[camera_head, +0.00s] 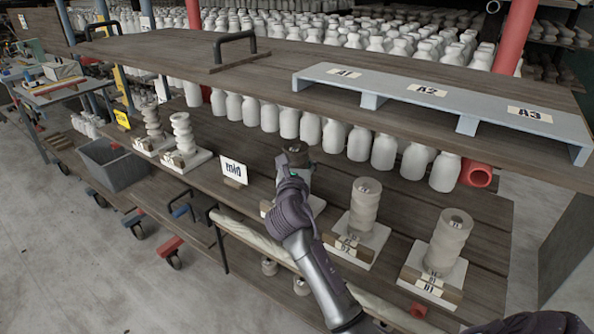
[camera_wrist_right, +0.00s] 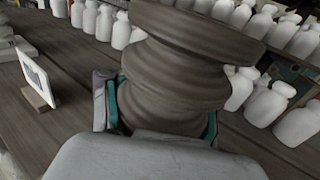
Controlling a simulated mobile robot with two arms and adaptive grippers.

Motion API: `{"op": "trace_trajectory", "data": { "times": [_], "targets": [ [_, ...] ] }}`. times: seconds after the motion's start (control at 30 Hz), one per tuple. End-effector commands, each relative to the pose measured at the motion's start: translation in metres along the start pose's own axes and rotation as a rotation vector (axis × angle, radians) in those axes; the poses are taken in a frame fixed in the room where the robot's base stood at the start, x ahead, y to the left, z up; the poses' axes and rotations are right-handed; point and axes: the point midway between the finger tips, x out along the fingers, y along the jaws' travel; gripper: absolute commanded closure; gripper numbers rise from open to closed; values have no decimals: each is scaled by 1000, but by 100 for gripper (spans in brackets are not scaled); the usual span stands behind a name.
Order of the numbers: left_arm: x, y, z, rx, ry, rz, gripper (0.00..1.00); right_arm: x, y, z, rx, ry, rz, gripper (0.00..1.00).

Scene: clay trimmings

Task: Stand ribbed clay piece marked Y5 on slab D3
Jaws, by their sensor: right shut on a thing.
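My right gripper (camera_head: 293,172) is shut on a dark ribbed clay piece (camera_head: 296,152). Its stacked rings fill the middle of the right wrist view (camera_wrist_right: 175,65), between the teal-edged fingers (camera_wrist_right: 162,115). No Y5 mark is readable on it. In the head view, the gripper and piece are over a pale slab (camera_head: 317,204) on the shelf, mostly hidden behind the gripper. Its tag is hidden, and I cannot tell whether the piece touches it. My left gripper is not in view.
Right of it, pale ribbed pieces stand on slabs with tags seeming to read D2 (camera_head: 361,257) and D1 (camera_head: 450,272). Two more ribbed pieces (camera_head: 153,122) (camera_head: 183,134) stand on slabs at left. White bottles (camera_head: 289,123) line the back.

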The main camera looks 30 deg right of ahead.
Motion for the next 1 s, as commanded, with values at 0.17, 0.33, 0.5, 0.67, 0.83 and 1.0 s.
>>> {"op": "trace_trajectory", "data": {
  "times": [0.17, 0.33, 0.5, 0.67, 0.83, 1.0],
  "targets": [
    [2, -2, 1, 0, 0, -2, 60, 4, 0, -5, 2, -3, 1, 100],
    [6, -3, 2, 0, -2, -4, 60, 4, 0, -29, 2, -1, 1, 100],
    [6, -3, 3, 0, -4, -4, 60, 4, 0, -33, 1, -5, 2, 100],
    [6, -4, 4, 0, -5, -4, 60, 4, 0, -34, 1, -5, 2, 100],
    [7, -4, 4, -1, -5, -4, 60, 4, 0, -38, 0, 0, 1, 38],
    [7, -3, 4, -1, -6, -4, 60, 4, 0, -38, 0, 0, 1, 15]
  ]
}}
